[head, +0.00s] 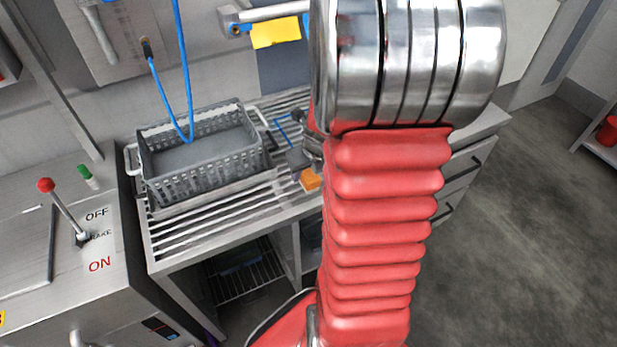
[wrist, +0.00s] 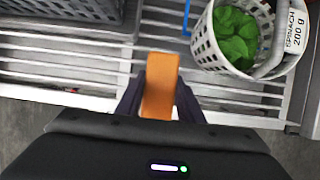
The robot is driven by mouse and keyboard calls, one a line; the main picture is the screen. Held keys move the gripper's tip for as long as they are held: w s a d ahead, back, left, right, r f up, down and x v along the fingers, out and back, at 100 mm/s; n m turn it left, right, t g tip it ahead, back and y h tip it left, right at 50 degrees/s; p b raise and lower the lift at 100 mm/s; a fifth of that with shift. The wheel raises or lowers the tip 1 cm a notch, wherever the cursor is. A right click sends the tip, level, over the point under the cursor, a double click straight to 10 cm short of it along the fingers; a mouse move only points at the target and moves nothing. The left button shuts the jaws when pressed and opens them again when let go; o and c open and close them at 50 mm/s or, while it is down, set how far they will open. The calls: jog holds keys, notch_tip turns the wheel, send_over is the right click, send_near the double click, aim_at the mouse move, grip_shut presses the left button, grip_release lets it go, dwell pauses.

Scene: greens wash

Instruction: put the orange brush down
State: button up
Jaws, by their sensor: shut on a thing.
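The orange brush (wrist: 160,88) shows in the wrist view between the two dark fingers of my gripper (wrist: 158,98). My gripper is shut on it, over the slatted metal rack. In the head view the orange brush (head: 310,180) shows near the front edge of the rack, just left of my red arm. My gripper (head: 308,155) is partly hidden there by my arm. I cannot tell whether the brush touches the slats.
A grey basket (head: 205,160) stands on the slatted rack (head: 215,215), with a blue hose hanging into it. In the wrist view a white perforated basket (wrist: 208,45) holds spinach leaves (wrist: 236,38), right of the brush. A red-knobbed lever (head: 62,207) stands at left.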

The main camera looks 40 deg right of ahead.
jog(key=shift+f, duration=1.85)
jog(key=shift+f, duration=0.1)
jog(key=o, duration=1.1)
jog(key=shift+v, duration=6.1)
jog(key=shift+w, duration=0.1)
jog(key=shift+a, duration=0.1)
